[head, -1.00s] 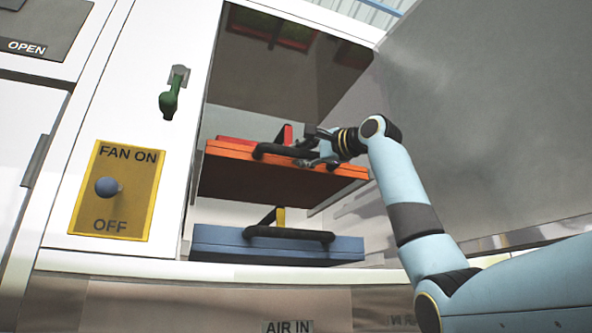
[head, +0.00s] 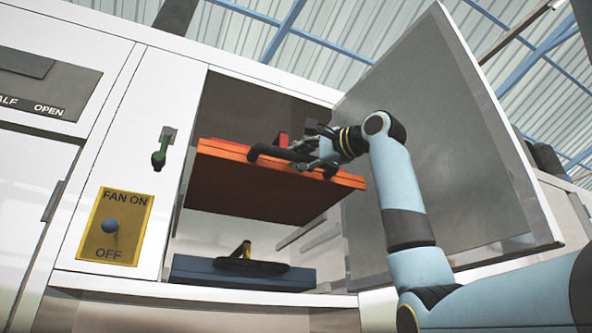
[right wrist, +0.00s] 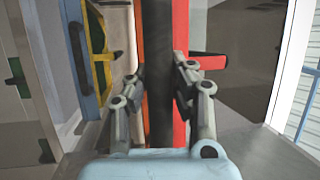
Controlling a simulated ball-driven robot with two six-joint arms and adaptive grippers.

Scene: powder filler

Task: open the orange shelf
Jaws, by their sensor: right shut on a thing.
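The orange shelf (head: 265,193) sticks out of the open cabinet in the head view, its underside showing. A black handle (head: 268,151) runs along its front. My right gripper (head: 308,155) is at the right part of this handle and shut on it. In the right wrist view, the two fingers (right wrist: 181,97) lie either side of the black handle (right wrist: 158,60), with the shelf's red and orange edge (right wrist: 181,25) behind. My left gripper is not in view.
A blue shelf (head: 215,275) with a black handle sits lower in the cabinet. The grey cabinet door (head: 455,150) stands open on the right, close to my right arm. A yellow fan switch panel (head: 112,228) and a green latch (head: 160,150) are on the left.

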